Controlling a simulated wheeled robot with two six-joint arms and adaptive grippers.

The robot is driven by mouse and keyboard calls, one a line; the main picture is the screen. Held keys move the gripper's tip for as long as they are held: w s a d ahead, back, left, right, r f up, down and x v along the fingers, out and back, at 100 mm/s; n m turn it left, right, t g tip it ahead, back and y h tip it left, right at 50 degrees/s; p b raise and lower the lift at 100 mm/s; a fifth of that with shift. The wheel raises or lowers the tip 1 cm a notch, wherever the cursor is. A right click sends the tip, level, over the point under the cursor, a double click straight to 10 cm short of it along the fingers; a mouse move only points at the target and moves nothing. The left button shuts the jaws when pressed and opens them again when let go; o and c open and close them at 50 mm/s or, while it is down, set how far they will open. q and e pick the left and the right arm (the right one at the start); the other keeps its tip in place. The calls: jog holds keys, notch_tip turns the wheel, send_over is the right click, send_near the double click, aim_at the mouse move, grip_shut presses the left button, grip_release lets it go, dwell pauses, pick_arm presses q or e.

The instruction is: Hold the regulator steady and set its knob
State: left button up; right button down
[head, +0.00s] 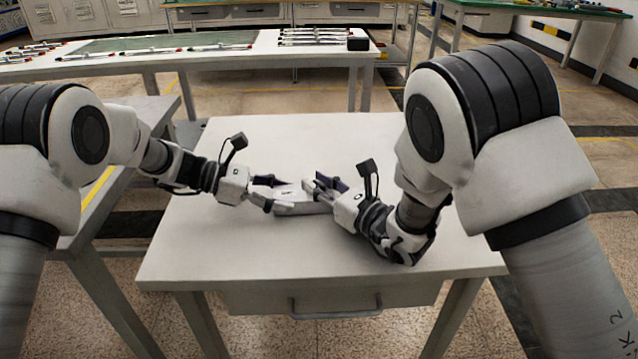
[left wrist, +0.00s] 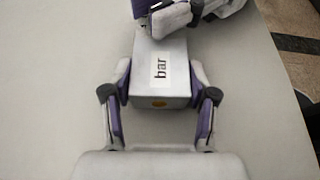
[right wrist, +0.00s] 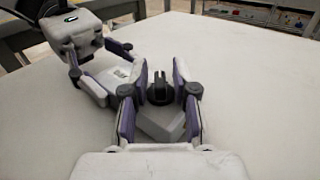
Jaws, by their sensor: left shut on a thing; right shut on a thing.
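The regulator (head: 301,209) is a light grey block lying on the white table. Its top carries a white label reading "bar" in the left wrist view (left wrist: 160,70), with a small yellow-brown spot on the near end. My left gripper (head: 268,191) is shut on the regulator body, one finger on each long side. The dark knob (right wrist: 160,92), with an upright fin, stands on the end of the regulator away from my left gripper. My right gripper (right wrist: 160,72) is shut on the knob, its fingers on either side. The knob is hidden in the head and left wrist views.
The white table (head: 230,262) is otherwise clear around the regulator. A grey side table (head: 110,172) stands to the left. Behind, a long bench (head: 215,62) holds several pens or thin tools and a small black box (head: 358,44).

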dwell(0.3)
jog(key=c, duration=1.2)
grip_release()
jog(key=v, duration=1.1)
jog(key=shift+s, duration=0.2)
jog(key=shift+s+d, duration=0.2)
jog(key=shift+s, duration=0.15)
jog(key=shift+c, duration=0.4)
